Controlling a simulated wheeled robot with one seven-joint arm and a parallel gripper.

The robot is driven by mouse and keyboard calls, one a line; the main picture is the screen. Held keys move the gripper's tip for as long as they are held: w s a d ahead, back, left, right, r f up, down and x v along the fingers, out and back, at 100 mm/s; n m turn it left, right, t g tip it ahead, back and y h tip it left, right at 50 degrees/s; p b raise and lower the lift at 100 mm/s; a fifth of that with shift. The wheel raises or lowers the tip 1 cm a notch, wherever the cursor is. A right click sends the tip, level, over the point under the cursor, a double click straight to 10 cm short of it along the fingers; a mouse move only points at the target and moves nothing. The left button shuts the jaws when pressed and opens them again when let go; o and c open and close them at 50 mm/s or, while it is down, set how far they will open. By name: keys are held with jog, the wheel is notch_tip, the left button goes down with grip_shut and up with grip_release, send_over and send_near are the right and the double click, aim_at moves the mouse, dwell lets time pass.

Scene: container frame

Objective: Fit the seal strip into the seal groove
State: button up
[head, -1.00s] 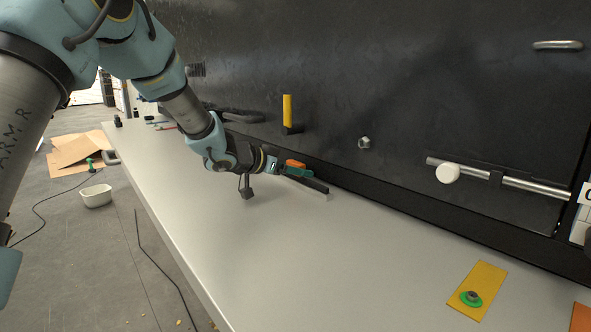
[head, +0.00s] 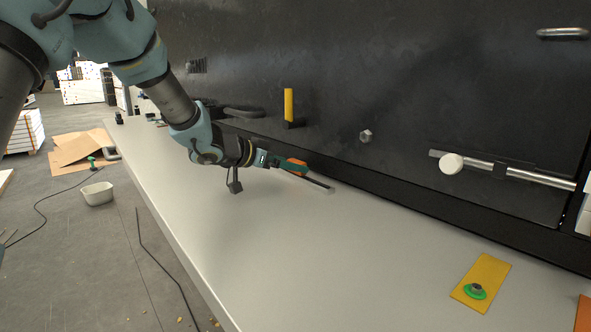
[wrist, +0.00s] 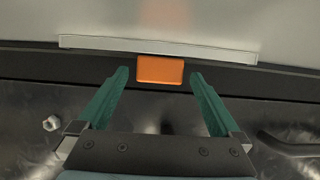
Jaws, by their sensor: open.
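A small orange block (wrist: 160,69) sits between the two green fingers of my gripper (wrist: 160,74) in the wrist view, with gaps on both sides. It also shows in the head view (head: 298,164), partly covered by a finger. My gripper (head: 301,171) is open, low over the bench beside the dark panel. A long pale bar (wrist: 100,43) runs just beyond the block in the wrist view; it looks like the seal strip, and the block its grip, but I cannot tell whether they join. A dark band (wrist: 270,80) lies along the panel's foot. I cannot make out the groove itself.
The dark panel (head: 350,80) rises behind the bench (head: 290,250). A yellow handle (head: 289,104), a hex nut (head: 366,136) and a sliding bolt (head: 530,175) stick out from it. A yellow plate (head: 487,272) lies at the right. The bench middle is clear.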

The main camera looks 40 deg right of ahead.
jog(key=b+v, duration=0.1)
jog(key=v, duration=0.6)
jog(key=shift+a, duration=0.25)
